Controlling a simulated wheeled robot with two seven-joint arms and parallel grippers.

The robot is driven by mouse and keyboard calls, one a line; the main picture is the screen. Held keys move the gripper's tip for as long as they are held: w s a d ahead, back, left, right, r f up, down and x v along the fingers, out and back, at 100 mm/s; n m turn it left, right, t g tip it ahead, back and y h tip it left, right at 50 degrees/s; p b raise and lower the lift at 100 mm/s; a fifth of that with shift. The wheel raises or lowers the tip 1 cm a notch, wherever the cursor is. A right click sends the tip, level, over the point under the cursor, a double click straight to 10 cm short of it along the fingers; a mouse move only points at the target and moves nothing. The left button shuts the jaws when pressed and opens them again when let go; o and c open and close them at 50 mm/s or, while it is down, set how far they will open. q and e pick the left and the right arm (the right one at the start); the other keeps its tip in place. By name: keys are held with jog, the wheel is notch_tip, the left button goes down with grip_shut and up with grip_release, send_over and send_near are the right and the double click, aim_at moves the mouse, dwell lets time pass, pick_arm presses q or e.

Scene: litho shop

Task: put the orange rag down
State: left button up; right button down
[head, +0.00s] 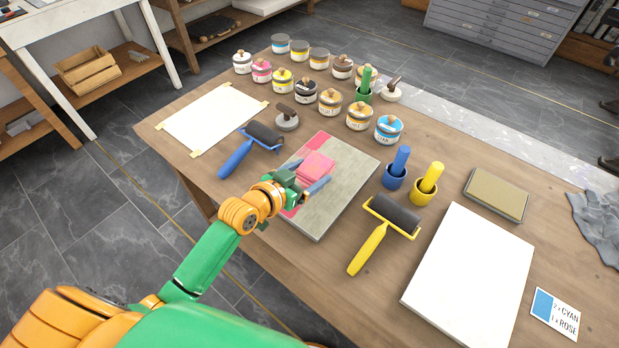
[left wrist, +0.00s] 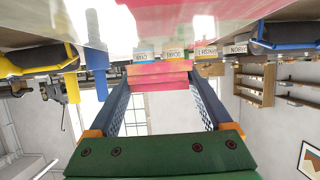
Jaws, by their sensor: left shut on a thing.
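My left gripper (head: 307,176) is shut on a folded rag (head: 318,164) that looks pink to salmon, not clearly orange. In the left wrist view the folded layers of the rag (left wrist: 160,75) sit between the two blue fingers. The rag is over the grey slab (head: 345,185), which has a red-pink band along its left edge. It is at or close to the slab's surface; I cannot tell whether it touches. No other orange rag shows. My right gripper is not in view.
A blue roller (head: 262,136) lies left of the slab and a yellow roller (head: 391,219) to its right. Several ink tins (head: 388,129) stand behind. A white sheet (head: 212,117) is taped at the left, and a white block (head: 470,275) lies at the right front.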

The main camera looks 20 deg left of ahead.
pick_arm(q)
jog(key=s+d+r+p, duration=0.3)
jog(key=s+d+r, duration=0.2)
jog(key=s+r, duration=0.4)
jog(key=s, duration=0.2)
jog(key=shift+s+d+r, duration=0.3)
jog(key=shift+s+r, duration=0.05)
jog(key=shift+s, duration=0.05)
jog(key=shift+s+d+p, duration=0.2)
jog(key=shift+s+p, duration=0.25)
jog(key=a+f+m+g+h, duration=0.1)
jog(key=a+m+h, duration=0.2)
jog(key=a, duration=0.3)
jog(key=s+r+m+g+h, duration=0.1)
jog(key=r, duration=0.2)
jog(key=s+a+r+m+g+h, duration=0.1)
jog(key=r, duration=0.2)
jog(key=s+r+m+g+h, duration=0.1)
jog(key=r+m, duration=0.1)
jog(key=shift+s+a+r+g, duration=0.25)
jog(key=shift+a+r+g, duration=0.05)
jog(key=shift+r, duration=0.1)
